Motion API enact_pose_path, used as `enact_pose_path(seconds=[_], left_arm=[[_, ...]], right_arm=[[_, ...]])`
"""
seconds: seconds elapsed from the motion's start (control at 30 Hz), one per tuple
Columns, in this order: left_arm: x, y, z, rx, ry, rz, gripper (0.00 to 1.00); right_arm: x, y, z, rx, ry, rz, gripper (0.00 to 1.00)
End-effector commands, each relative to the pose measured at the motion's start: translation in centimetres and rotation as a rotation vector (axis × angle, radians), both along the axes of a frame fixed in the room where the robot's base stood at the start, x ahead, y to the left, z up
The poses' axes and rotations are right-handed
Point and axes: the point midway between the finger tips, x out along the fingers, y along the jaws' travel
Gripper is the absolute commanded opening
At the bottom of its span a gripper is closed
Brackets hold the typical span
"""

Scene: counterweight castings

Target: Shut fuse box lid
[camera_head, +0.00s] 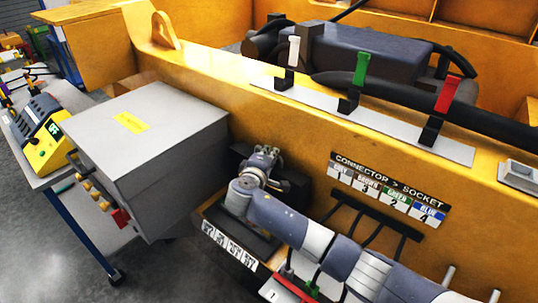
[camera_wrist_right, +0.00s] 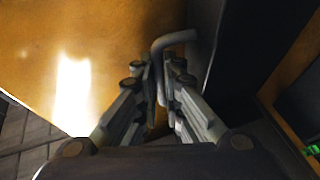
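A dark panel (camera_head: 297,186), which looks like the fuse box lid, shows behind my right gripper against the yellow casting. My arm hides much of it and the box, so I cannot tell how far open it is. In the right wrist view the dark panel (camera_wrist_right: 232,60) stands at the right, with a bent grey bar handle (camera_wrist_right: 176,39) on it. My right gripper (camera_head: 265,156) is at the panel. In the wrist view its fingers (camera_wrist_right: 160,78) are close together on either side of the handle and appear closed on it. My left gripper is out of view.
A large grey box (camera_head: 150,125) stands left of my right arm, by a blue-legged bench (camera_head: 75,225). A label strip (camera_head: 228,247) lies below the gripper. Cable clips line the yellow beam above.

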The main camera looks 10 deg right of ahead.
Motion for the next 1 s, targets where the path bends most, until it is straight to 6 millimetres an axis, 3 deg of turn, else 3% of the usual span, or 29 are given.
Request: enact_pose_path(seconds=[0.37, 1.0], left_arm=[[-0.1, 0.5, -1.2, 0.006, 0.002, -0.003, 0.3], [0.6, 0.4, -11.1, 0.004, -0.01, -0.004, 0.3]], right_arm=[[-0.6, 0.8, -0.4, -0.032, -0.023, 0.001, 0.0], [-5.6, 7.3, -2.3, -0.361, -0.282, 0.001, 0.0]])
